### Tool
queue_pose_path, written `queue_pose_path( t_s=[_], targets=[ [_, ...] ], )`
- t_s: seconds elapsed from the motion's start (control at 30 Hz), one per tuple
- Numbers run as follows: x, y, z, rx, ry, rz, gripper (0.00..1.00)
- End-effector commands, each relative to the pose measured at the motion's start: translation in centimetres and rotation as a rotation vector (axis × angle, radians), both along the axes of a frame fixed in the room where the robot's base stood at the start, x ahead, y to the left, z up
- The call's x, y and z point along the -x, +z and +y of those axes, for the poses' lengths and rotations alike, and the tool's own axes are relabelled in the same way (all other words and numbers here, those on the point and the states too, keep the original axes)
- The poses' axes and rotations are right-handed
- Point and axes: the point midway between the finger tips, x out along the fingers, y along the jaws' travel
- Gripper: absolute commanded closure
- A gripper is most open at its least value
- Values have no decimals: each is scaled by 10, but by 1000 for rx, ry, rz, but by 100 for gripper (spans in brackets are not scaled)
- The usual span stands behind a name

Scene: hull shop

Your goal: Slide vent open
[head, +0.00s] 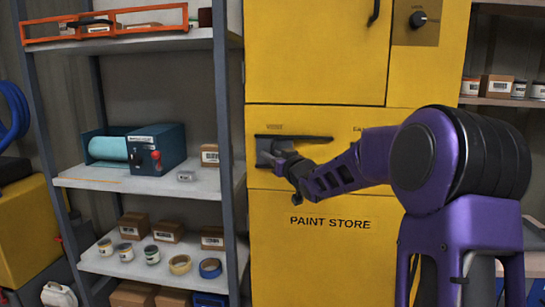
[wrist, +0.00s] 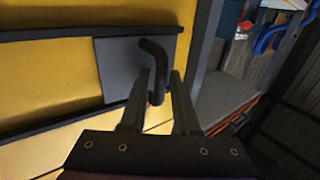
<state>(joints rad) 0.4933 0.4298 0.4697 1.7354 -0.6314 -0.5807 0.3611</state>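The vent is a dark horizontal slot (head: 305,138) in the yellow paint store cabinet (head: 320,255), under a small label. A grey slide plate (wrist: 118,72) with a black bent handle (wrist: 154,62) sits at the slot's end nearest the shelf, which is the left end in the head view. The plate also shows there (head: 263,150), partly hidden by my gripper (head: 277,158). In the wrist view my gripper (wrist: 162,78) has its fingers apart on either side of the handle's lower part. A gap shows between the handle and the right finger.
A grey shelf (head: 130,178) with a teal machine (head: 158,146), boxes and cans stands close left of the cabinet. A dial (head: 418,19) and a door handle (head: 373,12) are higher on the cabinet. More shelving (head: 505,101) is at the right.

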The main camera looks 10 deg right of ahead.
Motion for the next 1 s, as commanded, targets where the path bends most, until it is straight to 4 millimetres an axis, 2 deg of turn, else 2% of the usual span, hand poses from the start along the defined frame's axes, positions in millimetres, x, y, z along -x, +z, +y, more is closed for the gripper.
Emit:
queue_pose_path(
  t_s=[0.13,0.17,0.3,1.0],
  targets=[
    [0,0,0,0,0,0,70],
    [0,0,0,0,0,0,74],
    [0,0,0,0,0,0,99],
    [1,0,0,0,0,1,100]
  ],
)
